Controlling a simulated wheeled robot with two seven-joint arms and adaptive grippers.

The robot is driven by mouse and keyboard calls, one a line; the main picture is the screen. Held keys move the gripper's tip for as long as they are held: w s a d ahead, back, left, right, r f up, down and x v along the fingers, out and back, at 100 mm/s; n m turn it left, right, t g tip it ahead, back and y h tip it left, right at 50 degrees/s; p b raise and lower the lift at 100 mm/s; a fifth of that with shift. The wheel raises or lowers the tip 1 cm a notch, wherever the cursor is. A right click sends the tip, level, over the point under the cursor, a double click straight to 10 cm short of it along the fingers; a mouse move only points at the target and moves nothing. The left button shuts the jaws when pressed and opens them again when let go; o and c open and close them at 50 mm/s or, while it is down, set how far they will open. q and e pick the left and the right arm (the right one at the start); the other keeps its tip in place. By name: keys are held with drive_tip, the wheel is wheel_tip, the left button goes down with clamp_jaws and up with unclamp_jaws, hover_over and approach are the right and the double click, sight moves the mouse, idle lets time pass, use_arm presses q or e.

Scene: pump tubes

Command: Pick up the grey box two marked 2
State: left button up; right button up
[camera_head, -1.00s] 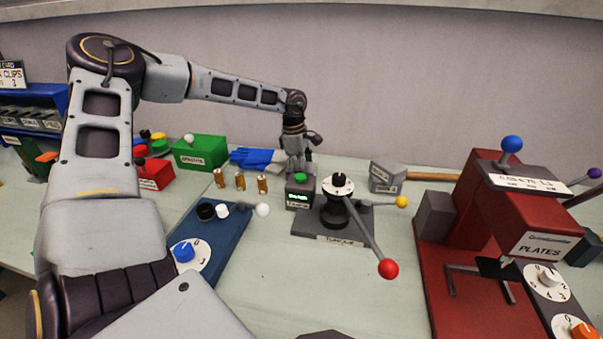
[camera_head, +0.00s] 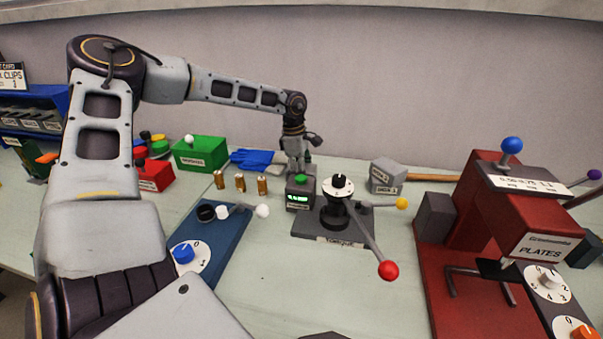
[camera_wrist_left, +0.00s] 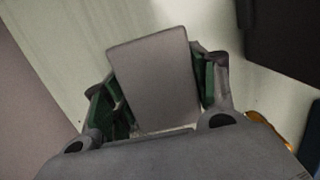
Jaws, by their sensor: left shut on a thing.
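My left gripper (camera_head: 297,170) reaches down behind the small device with a green button, at the back of the table. In the left wrist view, my left gripper (camera_wrist_left: 160,95) is shut on a plain grey box (camera_wrist_left: 157,80), with a green-padded finger on each side. No mark shows on the face turned to the wrist camera. In the head view this box is hidden behind the device and the fingers. My right gripper is not in view.
The green-button device (camera_head: 299,195) and the torque stand (camera_head: 340,205) with its red-knobbed lever are close by. Brass cylinders (camera_head: 240,183) stand left, blue cloth (camera_head: 253,157) behind. A labelled grey block (camera_head: 384,178) lies right, beside a wooden handle (camera_head: 432,177). A red plate machine (camera_head: 470,235) stands right.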

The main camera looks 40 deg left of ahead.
use_arm(q)
drive_tip(key=shift+r+p, duration=0.15)
drive_tip(key=shift+p, duration=0.15)
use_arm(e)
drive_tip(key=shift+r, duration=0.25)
use_arm(q)
drive_tip(key=shift+r+p, duration=0.25)
drive_tip(key=shift+p, duration=0.05)
wheel_tip(320, 180, up, 18)
drive_tip(key=p, duration=0.2)
drive_tip(key=shift+f, duration=0.15)
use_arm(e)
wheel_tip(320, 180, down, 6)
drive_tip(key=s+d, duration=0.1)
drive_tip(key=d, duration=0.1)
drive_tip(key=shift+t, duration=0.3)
